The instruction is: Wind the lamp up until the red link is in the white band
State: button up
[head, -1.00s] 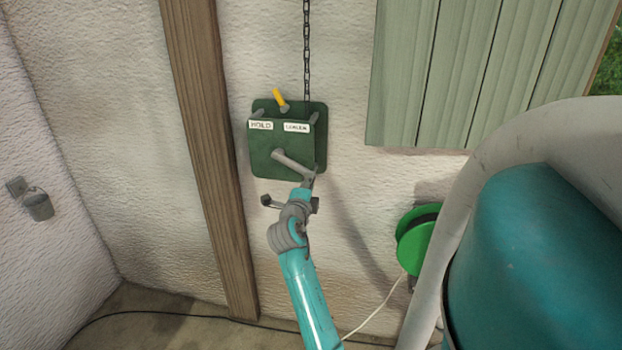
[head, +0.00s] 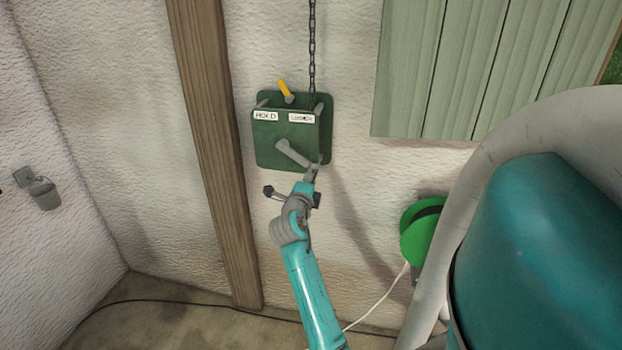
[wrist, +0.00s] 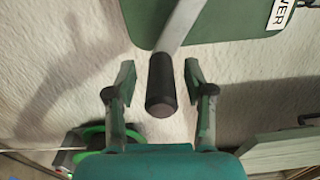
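A green winch box (head: 272,145) is on the white wall, with labels that look like HOLD on the left and LOWER on the right. Its yellow lever (head: 286,90) leans left, towards the HOLD side. The grey crank (head: 292,153) points down and right. In the wrist view its black grip (wrist: 161,85) lies between the two fingers of my gripper (wrist: 159,72), with a gap on each side. My gripper is open, also seen at the crank's end in the head view (head: 314,171). A chain (head: 312,50) runs up from the box. The lamp, red link and white band are not in view.
A wooden post (head: 212,150) stands left of the box. Green boards (head: 440,70) cover the upper right wall. A green reel (head: 421,232) with a white cord hangs at lower right. A small grey fixture (head: 42,192) is on the left wall. A dark cable lies along the floor.

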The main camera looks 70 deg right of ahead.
jog(key=a, duration=1.2)
jog(key=shift+s, duration=0.45)
jog(key=d+n, duration=0.4)
jog(key=n, duration=0.2)
jog(key=d+n, duration=0.3)
jog(key=n, duration=0.3)
jog(key=d+n, duration=0.4)
jog(key=n, duration=0.1)
jog(key=shift+w+d+r+n, duration=0.1)
jog(key=shift+w+d+n, duration=0.25)
jog(key=shift+w+n, duration=0.05)
jog(key=shift+c, duration=0.3)
grip_shut()
